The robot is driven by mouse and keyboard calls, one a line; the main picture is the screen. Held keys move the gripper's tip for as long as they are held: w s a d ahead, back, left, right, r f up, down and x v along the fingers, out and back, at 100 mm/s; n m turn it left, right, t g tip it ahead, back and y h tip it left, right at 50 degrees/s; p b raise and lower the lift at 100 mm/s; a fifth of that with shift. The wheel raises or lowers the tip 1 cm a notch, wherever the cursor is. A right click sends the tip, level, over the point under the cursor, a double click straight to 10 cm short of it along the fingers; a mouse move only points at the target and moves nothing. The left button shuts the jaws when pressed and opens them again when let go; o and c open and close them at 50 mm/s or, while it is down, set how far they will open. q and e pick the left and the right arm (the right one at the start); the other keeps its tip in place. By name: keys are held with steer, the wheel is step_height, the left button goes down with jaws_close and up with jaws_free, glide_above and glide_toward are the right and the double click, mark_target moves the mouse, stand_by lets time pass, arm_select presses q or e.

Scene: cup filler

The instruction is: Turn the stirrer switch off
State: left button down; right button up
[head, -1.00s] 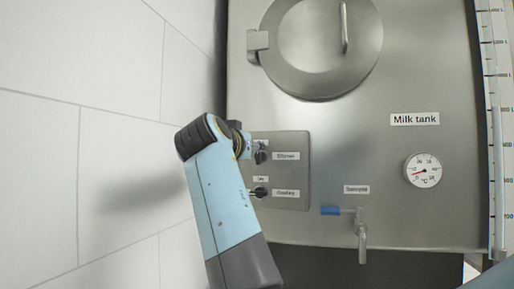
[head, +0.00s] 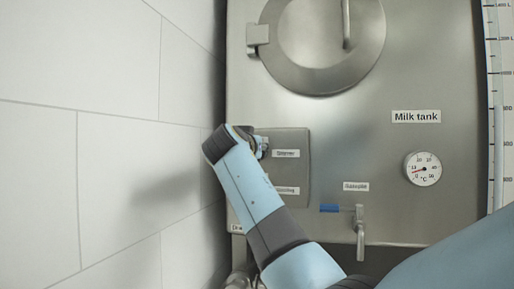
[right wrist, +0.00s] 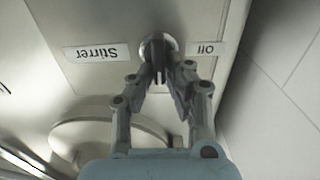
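The stirrer switch (right wrist: 158,50) is a round metal knob with a dark upright bar, set in the tank front between the Stirrer label (right wrist: 96,53) and the Off label (right wrist: 208,48), both upside down in the right wrist view. My right gripper (right wrist: 160,78) has its fingers drawn in close on both sides of the bar and appears closed on it. In the head view my right wrist hides most of the switch at the left of the control panel (head: 292,170). My left gripper is not in view.
The milk tank (head: 400,150) fills the middle, with a round lid (head: 320,50) above. A blue-handled tap (head: 360,225) and a dial thermometer (head: 422,168) are to the right. A tiled wall (head: 90,150) stands close on the left.

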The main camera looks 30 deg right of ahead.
jaws_close()
steer(key=shift+n, duration=0.4)
steer(key=n+p, duration=0.2)
steer(key=n, duration=0.3)
steer(key=w+f+n+p, duration=0.1)
steer(key=n+p, duration=0.1)
steer(key=n, duration=0.4)
steer(key=a+f+n+p, duration=0.1)
steer(key=n+p, duration=0.1)
steer(key=n, duration=0.4)
steer(key=shift+w+a+p, duration=0.1)
steer(key=shift+w+p, duration=0.1)
steer(key=shift+p, duration=0.1)
steer(key=shift+n, duration=0.3)
steer(key=o, duration=0.5)
jaws_free()
